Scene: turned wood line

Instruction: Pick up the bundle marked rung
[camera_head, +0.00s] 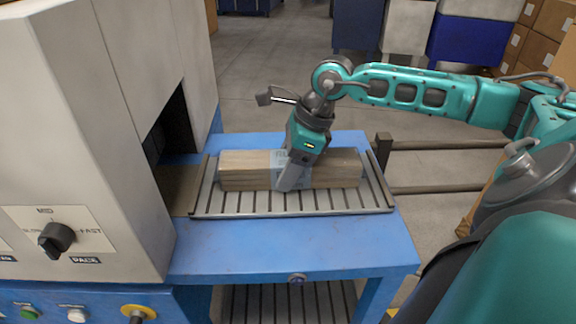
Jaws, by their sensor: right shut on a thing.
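A long wooden bundle (245,171) lies lengthwise across the slatted tray on the blue table. A pale wrap with lettering goes around its middle; the lettering is partly covered by my gripper and I cannot read it fully. My right gripper (290,178) reaches down from above at the bundle's middle and is shut on it, with one finger showing in front of the wrap. The far finger is hidden behind the bundle. I cannot tell a gap between the bundle and the tray. My left gripper is not in view.
The slatted tray (240,203) has raised side rails. A grey machine (75,120) with a dark opening and a speed knob (56,239) stands at the left. Blue table surface (290,258) in front of the tray is clear. Cardboard boxes (551,22) and bins stand at the back.

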